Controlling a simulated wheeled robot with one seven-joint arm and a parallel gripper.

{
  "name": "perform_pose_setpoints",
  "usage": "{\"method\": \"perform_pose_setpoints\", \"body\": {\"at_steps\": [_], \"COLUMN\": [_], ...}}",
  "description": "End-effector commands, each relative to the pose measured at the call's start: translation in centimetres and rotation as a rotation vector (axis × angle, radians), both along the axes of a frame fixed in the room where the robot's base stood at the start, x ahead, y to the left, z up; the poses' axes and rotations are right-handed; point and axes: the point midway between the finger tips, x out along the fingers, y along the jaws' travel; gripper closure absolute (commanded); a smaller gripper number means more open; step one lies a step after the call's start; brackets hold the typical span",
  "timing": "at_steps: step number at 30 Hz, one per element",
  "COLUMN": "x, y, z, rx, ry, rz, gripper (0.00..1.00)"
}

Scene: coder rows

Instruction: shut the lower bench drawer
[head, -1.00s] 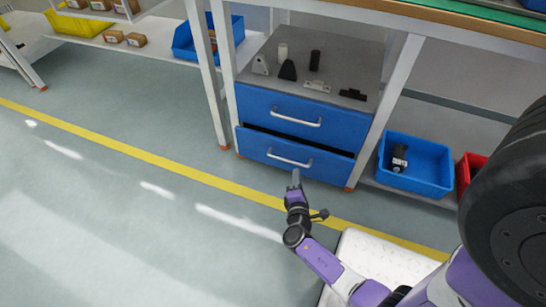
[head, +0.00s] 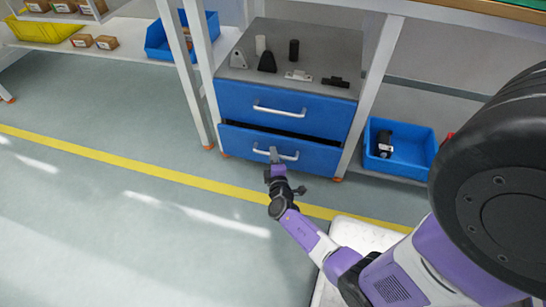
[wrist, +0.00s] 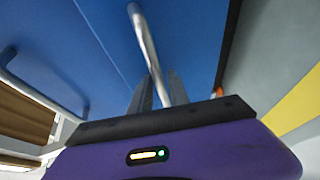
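The blue lower bench drawer (head: 315,158) sticks out a little, with a dark gap above its front edge. Its silver bar handle (head: 290,156) runs across its front. The upper drawer (head: 300,115) looks shut.
Small black, white and grey parts stand on the cabinet top (head: 325,45). A blue bin (head: 415,155) holding a dark part is on the right. White bench legs (head: 372,85) flank the cabinet. The floor in front, with its yellow line (head: 130,171), is clear.

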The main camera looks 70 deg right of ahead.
Motion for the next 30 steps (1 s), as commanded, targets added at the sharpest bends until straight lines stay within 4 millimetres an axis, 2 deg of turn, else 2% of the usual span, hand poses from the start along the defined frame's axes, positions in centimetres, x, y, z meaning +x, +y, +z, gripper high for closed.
{"method": "perform_pose_setpoints", "body": {"at_steps": [10, 11, 14, 30], "x": [0.24, 0.23, 0.23, 0.23], "y": [-0.54, -0.54, -0.53, -0.49], "z": [-0.13, -0.14, -0.14, -0.16], "rx": [0.002, 0.002, 0.002, 0.001], "ry": [0.001, 0.001, 0.001, 0.002], "rz": [0.000, 0.000, 0.000, 0.000], "gripper": [0.79, 0.80, 1.00, 1.00]}}
